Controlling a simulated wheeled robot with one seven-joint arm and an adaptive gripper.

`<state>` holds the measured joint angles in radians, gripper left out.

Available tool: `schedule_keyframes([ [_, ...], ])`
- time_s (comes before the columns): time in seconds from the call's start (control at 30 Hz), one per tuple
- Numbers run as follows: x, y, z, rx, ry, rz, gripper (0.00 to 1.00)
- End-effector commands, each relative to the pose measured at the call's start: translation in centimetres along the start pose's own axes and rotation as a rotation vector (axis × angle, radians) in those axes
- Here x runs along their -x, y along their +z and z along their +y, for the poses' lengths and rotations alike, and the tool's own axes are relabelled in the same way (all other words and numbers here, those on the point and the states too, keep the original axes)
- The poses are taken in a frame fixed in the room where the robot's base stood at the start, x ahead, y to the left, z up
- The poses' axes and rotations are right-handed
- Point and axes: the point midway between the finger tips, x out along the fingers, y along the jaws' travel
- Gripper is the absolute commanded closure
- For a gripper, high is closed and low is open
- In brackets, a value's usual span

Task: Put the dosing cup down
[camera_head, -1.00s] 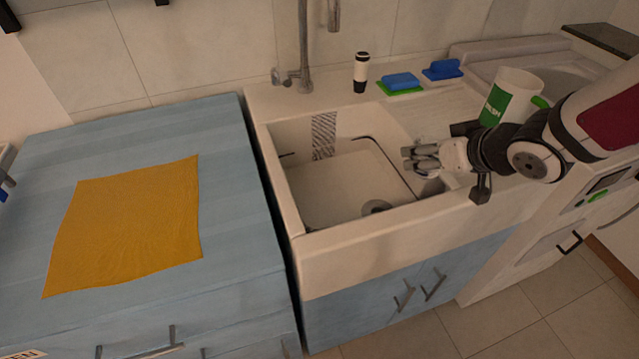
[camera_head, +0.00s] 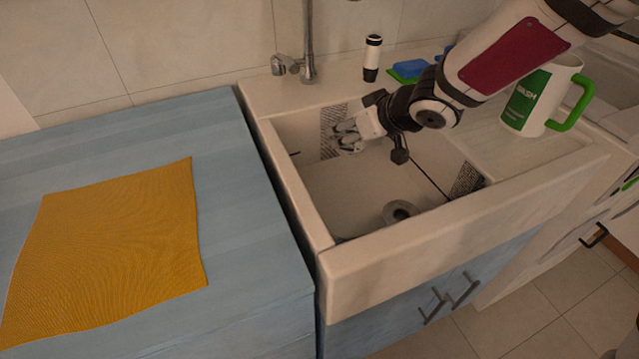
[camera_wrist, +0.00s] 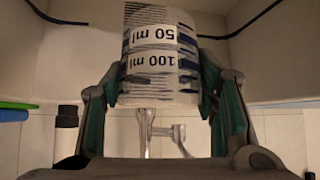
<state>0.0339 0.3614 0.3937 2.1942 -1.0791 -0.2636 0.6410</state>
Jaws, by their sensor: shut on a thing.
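The dosing cup (camera_wrist: 160,55) is a clear, ribbed cup with "50 ml" and "100 ml" labels, which read upside down in the wrist view. My gripper (camera_wrist: 160,88) has its fingers shut on the cup, one on each side. In the head view my gripper (camera_head: 347,137) is over the back left part of the sink basin, above its floor. The cup is hard to make out there among the fingers.
The sink (camera_head: 420,240) has a front wall and a tap (camera_head: 308,50) behind it. A black-and-white bottle (camera_head: 372,58) and a blue sponge (camera_head: 410,68) stand at the back rim. A green-and-white mug (camera_head: 540,95) is on the right. A yellow cloth (camera_head: 110,250) lies on the blue counter (camera_head: 220,130), otherwise clear.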

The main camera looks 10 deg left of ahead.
Motion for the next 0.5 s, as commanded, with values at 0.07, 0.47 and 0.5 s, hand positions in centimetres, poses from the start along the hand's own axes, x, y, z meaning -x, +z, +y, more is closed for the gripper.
schedule_keyframes([
  [0.07, -0.5, 0.1, 0.1, 0.002, 0.000, 0.001, 0.82],
  [0.47, -4.1, 3.8, 0.0, 0.003, -0.001, 0.000, 0.82],
  [0.5, -4.3, 4.0, 0.0, 0.003, -0.002, 0.000, 0.82],
])
